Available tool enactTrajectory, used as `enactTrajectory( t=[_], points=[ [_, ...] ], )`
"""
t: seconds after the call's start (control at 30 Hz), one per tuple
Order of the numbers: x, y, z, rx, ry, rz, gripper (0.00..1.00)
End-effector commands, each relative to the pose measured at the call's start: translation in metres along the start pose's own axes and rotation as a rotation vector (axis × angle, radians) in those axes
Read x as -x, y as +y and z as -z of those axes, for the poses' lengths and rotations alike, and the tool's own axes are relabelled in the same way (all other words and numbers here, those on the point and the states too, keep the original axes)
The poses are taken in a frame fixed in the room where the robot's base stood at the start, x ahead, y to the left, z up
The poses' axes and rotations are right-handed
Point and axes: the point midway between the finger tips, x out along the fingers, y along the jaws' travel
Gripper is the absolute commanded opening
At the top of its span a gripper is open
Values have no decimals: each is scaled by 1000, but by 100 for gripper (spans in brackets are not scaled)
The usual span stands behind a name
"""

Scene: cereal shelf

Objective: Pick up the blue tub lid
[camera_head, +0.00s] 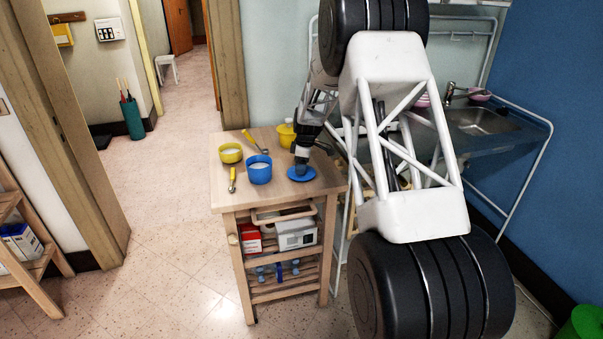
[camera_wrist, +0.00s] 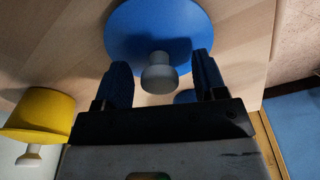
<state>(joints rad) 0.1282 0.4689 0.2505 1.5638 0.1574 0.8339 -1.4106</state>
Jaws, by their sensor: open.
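The blue lid (camera_head: 301,174) is a flat round disc lying on the wooden table top, to the right of the blue tub (camera_head: 259,172). In the wrist view the lid (camera_wrist: 160,30) shows its grey knob (camera_wrist: 158,75). My gripper (camera_head: 302,163) points down over the lid and hides part of it. In the wrist view my gripper's (camera_wrist: 161,66) two dark fingers are apart, one on each side of the knob. Gaps show between the knob and both fingers, so it is not clamped.
A yellow tub (camera_head: 231,154) stands beside the blue tub, and a yellow knobbed container (camera_head: 286,135) stands at the back. Yellow-handled utensils (camera_head: 232,181) lie on the table. Boxes sit on the shelf below. A sink (camera_head: 482,122) is to the right.

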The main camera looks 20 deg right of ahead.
Motion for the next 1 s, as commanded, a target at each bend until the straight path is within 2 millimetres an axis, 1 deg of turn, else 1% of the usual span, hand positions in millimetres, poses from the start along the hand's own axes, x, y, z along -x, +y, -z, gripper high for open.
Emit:
enactTrajectory(
  t=[0.53,0.57,0.8,0.9,1.0],
  points=[
    [0,0,0,0,0,-1,65],
    [0,0,0,0,0,-1,62],
    [0,0,0,0,0,-1,25],
    [0,0,0,0,0,-1,12],
    [0,0,0,0,0,-1,12]
  ],
)
